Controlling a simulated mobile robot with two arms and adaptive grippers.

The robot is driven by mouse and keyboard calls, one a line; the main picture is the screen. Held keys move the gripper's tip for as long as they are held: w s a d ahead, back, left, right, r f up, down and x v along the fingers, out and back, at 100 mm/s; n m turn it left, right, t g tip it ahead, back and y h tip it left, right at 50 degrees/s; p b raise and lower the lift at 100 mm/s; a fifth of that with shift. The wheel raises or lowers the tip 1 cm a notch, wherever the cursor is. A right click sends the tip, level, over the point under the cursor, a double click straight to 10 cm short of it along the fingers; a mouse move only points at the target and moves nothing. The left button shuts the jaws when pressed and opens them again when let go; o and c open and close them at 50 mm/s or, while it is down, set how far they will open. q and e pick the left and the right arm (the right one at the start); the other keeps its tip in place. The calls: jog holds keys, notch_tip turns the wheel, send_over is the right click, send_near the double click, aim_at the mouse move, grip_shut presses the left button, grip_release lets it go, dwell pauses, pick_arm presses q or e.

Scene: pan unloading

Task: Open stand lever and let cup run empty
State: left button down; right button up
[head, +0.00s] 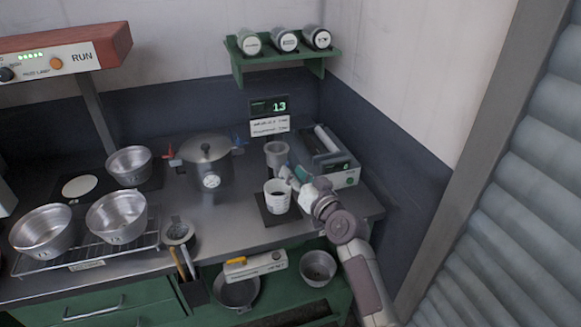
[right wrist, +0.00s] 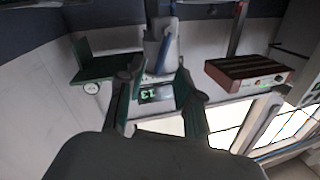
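A grey metal cup (head: 277,148) is held up on the stand at the back of the counter. A white cup (head: 278,203) with dark contents stands below it on a dark square plate (head: 265,215). My right gripper (head: 289,174) is just right of the stand, close above the white cup. In the right wrist view its two fingers (right wrist: 160,88) are apart, with a blue lever-like bar (right wrist: 165,52) on a pale part beyond and between them. I cannot tell whether the fingers touch it. Any flow from the grey cup cannot be made out. My left gripper is not in view.
A lidded pot (head: 207,170) stands left of the stand, and a grey-green device (head: 345,178) stands right. Steel pans (head: 118,218) are at the left. A small display (head: 270,106) reads 13 on the back wall. A shelf (head: 283,57) with jars hangs above.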

jog(key=shift+x, duration=1.15)
